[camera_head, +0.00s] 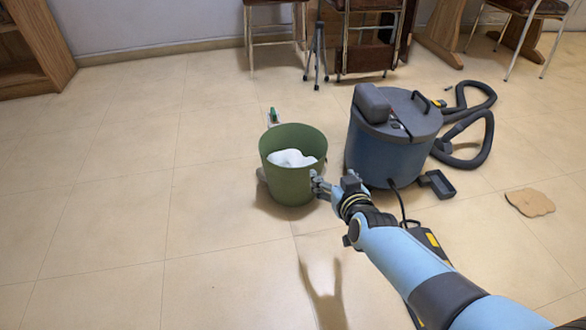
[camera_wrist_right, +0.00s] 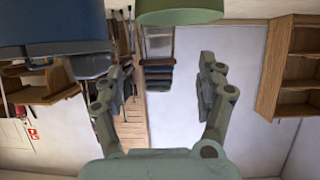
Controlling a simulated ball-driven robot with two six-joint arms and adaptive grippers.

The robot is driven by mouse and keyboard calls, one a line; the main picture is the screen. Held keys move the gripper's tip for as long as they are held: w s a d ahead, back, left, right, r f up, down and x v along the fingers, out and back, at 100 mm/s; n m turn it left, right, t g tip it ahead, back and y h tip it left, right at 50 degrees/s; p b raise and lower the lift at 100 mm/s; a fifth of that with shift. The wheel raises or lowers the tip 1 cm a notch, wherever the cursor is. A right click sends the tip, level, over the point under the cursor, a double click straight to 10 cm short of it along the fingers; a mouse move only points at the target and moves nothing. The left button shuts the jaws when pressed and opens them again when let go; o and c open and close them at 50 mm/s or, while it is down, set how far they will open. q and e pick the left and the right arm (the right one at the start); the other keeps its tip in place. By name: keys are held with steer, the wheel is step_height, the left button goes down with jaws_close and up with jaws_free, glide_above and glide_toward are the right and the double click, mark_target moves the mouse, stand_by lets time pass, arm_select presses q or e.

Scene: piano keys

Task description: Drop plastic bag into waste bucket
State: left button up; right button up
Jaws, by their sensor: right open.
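A green waste bucket (camera_head: 290,185) stands upright on the tiled floor, left of the vacuum cleaner. A white crumpled plastic bag (camera_head: 292,158) shows inside the bucket, below its rim. My right gripper (camera_head: 318,186) is at the bucket's right side, below the rim; I cannot tell whether it touches the wall. In the right wrist view my right gripper (camera_wrist_right: 165,75) is open with nothing between its fingers. Part of the green bucket (camera_wrist_right: 180,12) shows at the top of that view. My left gripper is not in view.
A blue-grey vacuum cleaner (camera_head: 390,145) with a black hose (camera_head: 475,140) stands close right of the bucket. A small bottle (camera_head: 272,116) is behind the bucket. A flat brown piece (camera_head: 530,202) lies at right. The floor at left is clear.

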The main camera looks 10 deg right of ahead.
steer(key=shift+m+h, duration=0.4)
steer(key=shift+s+d+f, duration=0.2)
steer(key=shift+d+f, duration=0.1)
steer(key=shift+f, duration=0.35)
steer(key=shift+s+d+f, duration=0.2)
steer(key=shift+d+f, duration=0.15)
steer(key=shift+f, duration=0.25)
steer(key=shift+s+d+f, duration=0.2)
steer(key=shift+d+f, duration=0.1)
steer(key=shift+f, duration=0.35)
